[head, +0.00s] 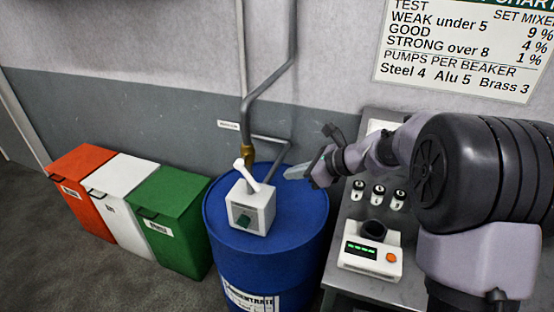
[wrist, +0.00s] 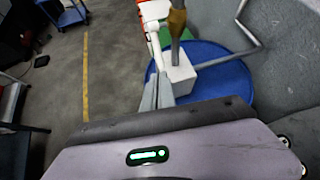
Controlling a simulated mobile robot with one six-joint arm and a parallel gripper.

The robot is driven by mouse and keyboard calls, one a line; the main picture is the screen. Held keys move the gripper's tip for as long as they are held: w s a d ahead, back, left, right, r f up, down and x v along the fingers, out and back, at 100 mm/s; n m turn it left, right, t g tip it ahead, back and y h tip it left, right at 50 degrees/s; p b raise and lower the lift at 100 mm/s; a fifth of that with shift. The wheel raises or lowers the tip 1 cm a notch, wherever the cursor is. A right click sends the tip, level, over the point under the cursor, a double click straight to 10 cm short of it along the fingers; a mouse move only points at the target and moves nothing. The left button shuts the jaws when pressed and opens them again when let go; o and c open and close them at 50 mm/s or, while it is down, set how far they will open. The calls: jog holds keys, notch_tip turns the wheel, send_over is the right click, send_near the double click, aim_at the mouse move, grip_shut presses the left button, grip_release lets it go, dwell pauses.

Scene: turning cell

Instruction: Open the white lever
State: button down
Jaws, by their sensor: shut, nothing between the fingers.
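The white lever (head: 246,175) slants up from the top of a white box (head: 250,207) on a blue drum, its rounded end at the upper left. The box has a green part on its front. In the wrist view the lever (wrist: 155,38) stands just beyond my fingers, beside the brass pipe fitting. My gripper (head: 290,173) is shut and empty, to the right of the lever and apart from it in the head view. Its fingers (wrist: 157,92) also show in the wrist view, in front of the white box (wrist: 179,78).
The blue drum (head: 268,248) stands against the wall. A grey pipe (head: 273,82) with a brass fitting (head: 246,150) comes down behind the box. Red, white and green bins (head: 172,205) stand left; a bench with a scale (head: 370,253) and small jars stands right.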

aim_at(254, 187)
jog(key=b+x, duration=0.1)
jog(key=x, duration=1.2)
jog(key=shift+w+a+f+b, duration=0.1)
jog(key=shift+a+f+b, duration=0.15)
jog(key=shift+b, duration=0.15)
jog(key=f+b, duration=0.1)
jog(key=b, duration=0.1)
jog(key=y+b, duration=0.1)
jog(key=b, duration=0.2)
jog(key=shift+a+f+t+b, duration=0.15)
jog(key=shift+f+t+b, duration=0.15)
jog(key=shift+f+b, duration=0.1)
jog(key=b, duration=0.2)
jog(key=f+y+b, duration=0.1)
jog(key=b, duration=0.1)
jog(key=shift+w+a+f+t+b, duration=0.15)
jog(key=shift+a+t+b, duration=0.1)
jog(key=shift+t+b, duration=0.1)
jog(key=y+b, duration=0.1)
jog(key=b, duration=0.2)
jog(key=shift+w+a+f+m+t+y, duration=0.2)
jog(key=shift+a+m+t+y, duration=0.1)
jog(key=shift+a+t+y, duration=0.1)
jog(key=shift+a+r+b, duration=0.15)
jog(key=shift+b, duration=0.25)
jog(key=shift+w+a, duration=0.15)
jog(key=shift+a, duration=0.5)
jog(key=shift+f, duration=0.3)
